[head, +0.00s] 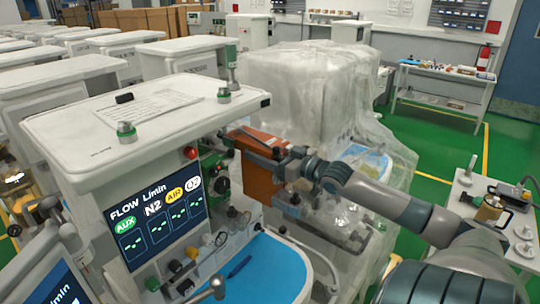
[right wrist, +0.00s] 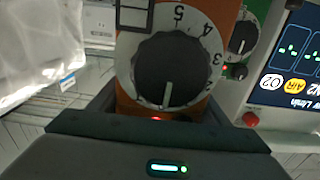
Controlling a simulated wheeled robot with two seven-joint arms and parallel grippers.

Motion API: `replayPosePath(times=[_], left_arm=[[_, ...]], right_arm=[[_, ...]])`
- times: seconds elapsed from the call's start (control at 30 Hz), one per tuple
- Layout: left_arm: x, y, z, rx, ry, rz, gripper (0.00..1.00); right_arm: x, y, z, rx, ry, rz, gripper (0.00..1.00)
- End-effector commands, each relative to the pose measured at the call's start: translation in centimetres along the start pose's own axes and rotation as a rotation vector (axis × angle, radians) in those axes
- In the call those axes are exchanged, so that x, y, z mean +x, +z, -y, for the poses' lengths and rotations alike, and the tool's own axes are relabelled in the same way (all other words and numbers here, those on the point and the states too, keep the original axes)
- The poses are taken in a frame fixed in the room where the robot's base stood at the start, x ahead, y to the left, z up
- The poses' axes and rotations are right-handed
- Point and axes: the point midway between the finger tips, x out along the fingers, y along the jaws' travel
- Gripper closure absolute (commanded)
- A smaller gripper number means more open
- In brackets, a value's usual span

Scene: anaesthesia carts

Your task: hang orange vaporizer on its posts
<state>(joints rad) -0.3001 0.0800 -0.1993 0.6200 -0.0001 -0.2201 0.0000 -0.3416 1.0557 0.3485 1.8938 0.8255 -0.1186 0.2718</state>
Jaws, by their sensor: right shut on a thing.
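The orange vaporizer (head: 262,182) is in my right gripper (head: 280,172), at the right side of the near anaesthesia cart (head: 75,125), below the level of its top. In the right wrist view its black dial (right wrist: 168,70) with a white numbered ring faces the camera, and its orange body shows between the fingers of my right gripper (right wrist: 157,115). The posts are hidden behind the vaporizer and the cart's top; I cannot tell whether the vaporizer touches them. My left gripper is not in view.
A green unit with a black dial (right wrist: 243,38) is close beside the vaporizer. The cart's flow screen (head: 155,220) and blue work surface (head: 265,270) lie near. A plastic-draped machine (head: 310,90) stands behind. A side table (head: 490,205) is at right.

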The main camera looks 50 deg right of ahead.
Motion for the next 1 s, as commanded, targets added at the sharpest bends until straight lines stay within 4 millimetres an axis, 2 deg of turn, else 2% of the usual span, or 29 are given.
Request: replayPosePath(times=[0.03,1.0], left_arm=[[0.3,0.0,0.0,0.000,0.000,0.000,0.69],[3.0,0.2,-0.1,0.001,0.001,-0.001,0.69]], right_arm=[[0.4,-0.5,0.0,-0.003,-0.001,-0.011,0.92],[7.0,-0.6,0.0,-0.002,0.000,-0.011,0.92]])
